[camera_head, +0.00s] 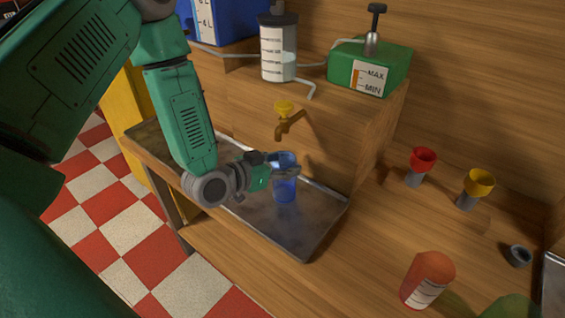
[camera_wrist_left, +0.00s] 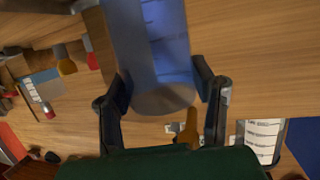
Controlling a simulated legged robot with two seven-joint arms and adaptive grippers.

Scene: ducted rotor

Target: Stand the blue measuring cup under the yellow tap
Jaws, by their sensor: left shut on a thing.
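The blue measuring cup (camera_head: 286,190) is upright over the dark metal tray (camera_head: 305,238), below the yellow tap (camera_head: 288,118) and slightly in front of it. I cannot tell whether its base touches the tray. My left gripper (camera_head: 284,170) is shut around the cup's upper part. In the left wrist view the cup (camera_wrist_left: 162,45) sits between the two fingers of my left gripper (camera_wrist_left: 165,90), with the yellow tap (camera_wrist_left: 188,130) beyond its rim. My right gripper is not in view.
A wooden shelf above the tray holds a clear graduated container (camera_head: 278,50), a green tank (camera_head: 370,68) and a blue tank (camera_head: 222,20). Right of the tray stand a red-topped piece (camera_head: 423,160), a yellow-topped piece (camera_head: 477,187) and an orange bottle (camera_head: 428,278). Bare wood lies between.

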